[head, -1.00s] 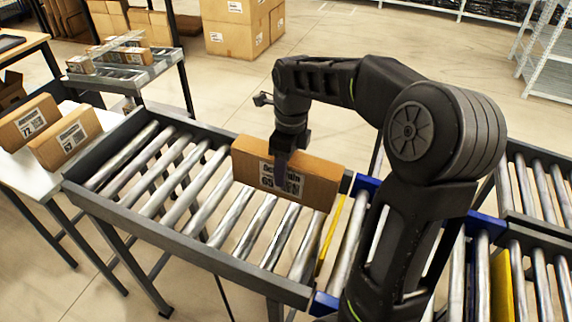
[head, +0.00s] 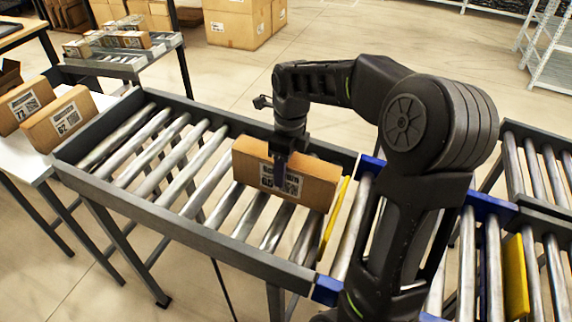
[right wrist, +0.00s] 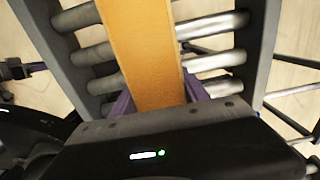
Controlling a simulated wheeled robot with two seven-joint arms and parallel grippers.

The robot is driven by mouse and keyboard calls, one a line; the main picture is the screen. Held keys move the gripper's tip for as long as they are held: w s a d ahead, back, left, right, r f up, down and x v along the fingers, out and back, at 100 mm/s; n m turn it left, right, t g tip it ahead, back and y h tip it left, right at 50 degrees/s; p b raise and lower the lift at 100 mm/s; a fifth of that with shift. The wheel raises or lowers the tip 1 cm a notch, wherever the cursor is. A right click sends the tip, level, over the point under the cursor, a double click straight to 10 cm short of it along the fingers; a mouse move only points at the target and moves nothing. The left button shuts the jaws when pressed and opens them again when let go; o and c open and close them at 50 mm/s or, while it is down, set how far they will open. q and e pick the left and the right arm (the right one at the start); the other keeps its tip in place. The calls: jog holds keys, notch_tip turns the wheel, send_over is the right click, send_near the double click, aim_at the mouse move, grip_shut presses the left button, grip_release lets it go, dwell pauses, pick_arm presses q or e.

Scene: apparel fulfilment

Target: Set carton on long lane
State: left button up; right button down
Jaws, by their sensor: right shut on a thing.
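A brown carton (head: 312,183) with a white printed label stands upright on its long edge at the roller conveyor lane (head: 165,218), near the lane's right end. My right gripper (head: 281,172) comes down over the carton's top edge and is shut on it. In the right wrist view the carton (right wrist: 140,50) is an orange-brown strip between the purple fingers of the gripper (right wrist: 158,98), with rollers on both sides. Whether the carton's underside touches the rollers is hard to tell. My left gripper is not in view.
A yellow strip (head: 334,222) crosses the lane just right of the held carton. The lane's left rollers are clear. More roller lanes (head: 540,185) lie at the right.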

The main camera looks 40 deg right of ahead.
jog(key=shift+f, duration=0.65)
jog(key=shift+c, duration=2.4)
grip_release()
jog(key=r, duration=0.8)
jog(key=shift+s+d+b, duration=0.1)
jog(key=shift+s+b, duration=0.1)
jog(key=shift+b, duration=0.1)
jog(key=shift+f, duration=0.1)
